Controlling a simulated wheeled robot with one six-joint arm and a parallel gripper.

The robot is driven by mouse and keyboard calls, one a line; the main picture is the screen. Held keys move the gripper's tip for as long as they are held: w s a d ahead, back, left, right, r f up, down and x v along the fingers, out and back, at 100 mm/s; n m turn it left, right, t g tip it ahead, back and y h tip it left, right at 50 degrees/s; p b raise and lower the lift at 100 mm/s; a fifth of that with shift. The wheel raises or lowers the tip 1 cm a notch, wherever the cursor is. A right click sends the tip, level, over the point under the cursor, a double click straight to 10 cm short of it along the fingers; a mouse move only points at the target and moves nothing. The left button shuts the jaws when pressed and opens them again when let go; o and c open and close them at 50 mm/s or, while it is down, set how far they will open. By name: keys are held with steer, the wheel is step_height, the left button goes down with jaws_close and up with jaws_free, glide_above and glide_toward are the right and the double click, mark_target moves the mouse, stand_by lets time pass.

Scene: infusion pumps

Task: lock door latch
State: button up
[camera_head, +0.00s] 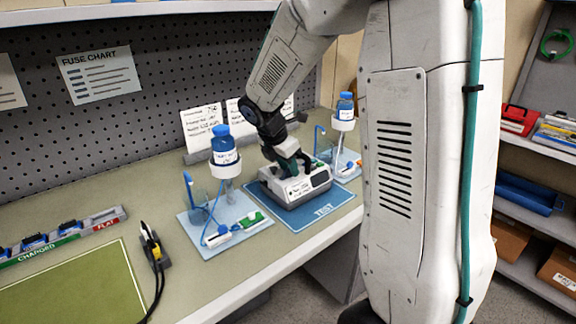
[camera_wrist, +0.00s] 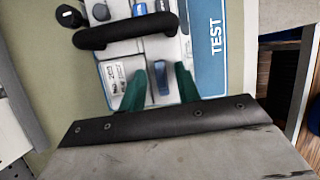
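The infusion pump (camera_head: 296,188), a light grey box with a dark screen, stands on the blue TEST mat (camera_head: 323,211). In the wrist view the pump's white face (camera_wrist: 116,77) shows with a black handle bar (camera_wrist: 125,31) across it. A small blue lever (camera_wrist: 161,84), which looks like the door latch, lies between the two green fingers of my gripper (camera_wrist: 160,72). The fingers stand apart with visible gaps on both sides of the lever. In the head view my gripper (camera_head: 292,160) is down at the pump's top, partly hidden by my wrist.
Blue-capped bottles on stands are left (camera_head: 224,150) and right (camera_head: 344,111) of the pump. A tray with blue tubing (camera_head: 225,222) lies close on the left. A black-and-yellow plug (camera_head: 152,246) and a battery rack (camera_head: 62,237) are further left. Cards (camera_head: 201,126) stand behind.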

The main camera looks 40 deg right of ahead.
steer(key=shift+f, duration=0.1)
jaws_close()
steer(key=shift+m, duration=0.3)
steer(key=m+g, duration=0.1)
steer(key=m, duration=0.2)
steer(key=shift+w+m+g, duration=0.2)
steer(key=shift+m+g, duration=0.2)
steer(key=m+g+y, duration=0.1)
steer(key=m, duration=0.3)
steer(key=shift+w+d, duration=0.1)
steer(key=shift+d, duration=0.05)
steer(key=m, duration=0.2)
steer(key=m+g+y, duration=0.1)
steer(key=m, duration=0.2)
steer(key=shift+w+d+g, duration=0.1)
steer(key=shift+d+g, duration=0.05)
steer(key=shift+g, duration=0.15)
steer(key=shift+d+m+y, duration=0.1)
steer(key=shift+m+y, duration=1)
steer(key=shift+m, duration=1.1)
steer(key=shift+g, duration=0.3)
